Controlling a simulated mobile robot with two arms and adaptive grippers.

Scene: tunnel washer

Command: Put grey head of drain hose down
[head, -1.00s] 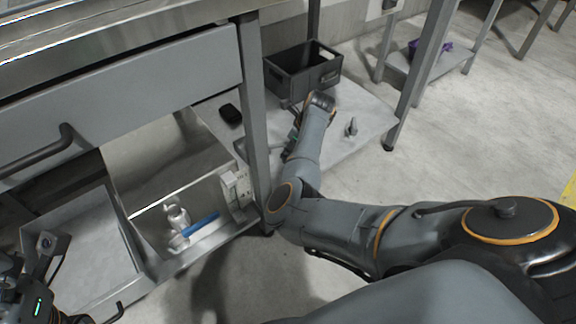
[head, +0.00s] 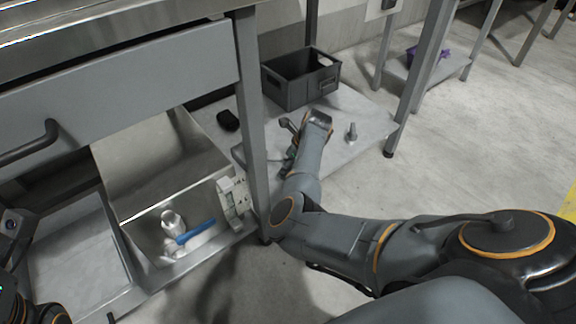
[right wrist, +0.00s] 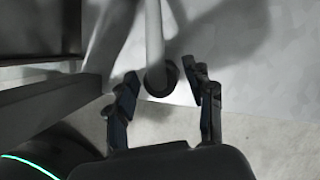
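The grey head of the drain hose (right wrist: 160,78) appears in the right wrist view as a light grey tube with a dark round end. It lies between the fingers of my right gripper (right wrist: 165,90), with a gap on each side, so the gripper looks open around it. In the head view my right gripper (head: 291,155) is low over the grey lower shelf, largely hidden by my own wrist. A small grey piece (head: 288,125) shows just beyond it; I cannot tell whether this is the hose head. Only part of my left arm shows at the bottom left corner; its fingers are out of frame.
A dark crate (head: 300,82) stands at the back of the lower shelf (head: 365,118). A small grey upright fitting (head: 351,132) stands to the right of my gripper. A table leg (head: 250,120) is close left. A metal tub (head: 165,165) holds a blue-handled item (head: 195,232).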

